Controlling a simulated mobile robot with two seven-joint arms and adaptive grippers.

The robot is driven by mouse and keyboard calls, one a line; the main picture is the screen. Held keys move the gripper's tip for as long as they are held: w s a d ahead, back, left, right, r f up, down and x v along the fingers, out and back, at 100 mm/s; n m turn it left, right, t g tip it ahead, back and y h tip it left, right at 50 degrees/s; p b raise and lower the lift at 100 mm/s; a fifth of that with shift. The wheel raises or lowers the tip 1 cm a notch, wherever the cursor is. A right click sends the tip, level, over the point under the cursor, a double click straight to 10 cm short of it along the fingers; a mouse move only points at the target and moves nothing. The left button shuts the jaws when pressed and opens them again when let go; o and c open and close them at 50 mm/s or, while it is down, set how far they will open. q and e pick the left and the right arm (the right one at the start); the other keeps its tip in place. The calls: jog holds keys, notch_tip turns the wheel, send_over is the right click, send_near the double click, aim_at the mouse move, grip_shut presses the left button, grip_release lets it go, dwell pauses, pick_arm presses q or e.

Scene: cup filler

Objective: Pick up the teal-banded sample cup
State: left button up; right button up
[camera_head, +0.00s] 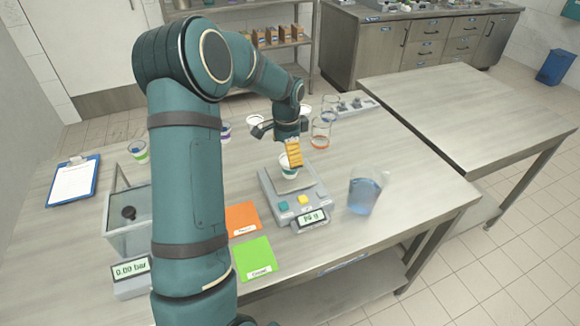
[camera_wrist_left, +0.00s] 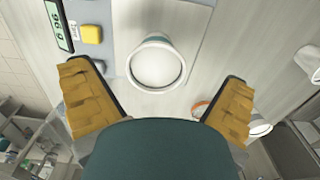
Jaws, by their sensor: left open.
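A white cup with a teal band (camera_head: 286,171) stands upright on the plate of the scale (camera_head: 278,206). My left gripper (camera_head: 293,153) is just above it, and its orange fingers partly cover the cup. In the left wrist view the cup (camera_wrist_left: 155,66) shows from above, with a teal edge, between and ahead of the spread fingers of the gripper (camera_wrist_left: 155,90). The fingers are open, with nothing between them that they touch. My right gripper is not in view.
A pitcher of blue liquid (camera_head: 363,196) stands right of the scale. A clear tank (camera_head: 125,235), orange card (camera_head: 243,218) and green card (camera_head: 254,258) lie left. The table's right end is clear.

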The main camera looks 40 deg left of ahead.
pick_arm(q)
jog(key=f, duration=0.4)
jog(key=shift+w+d+f+b, duration=0.3)
jog(key=shift+f+b, duration=0.1)
jog(key=shift+c, duration=0.3)
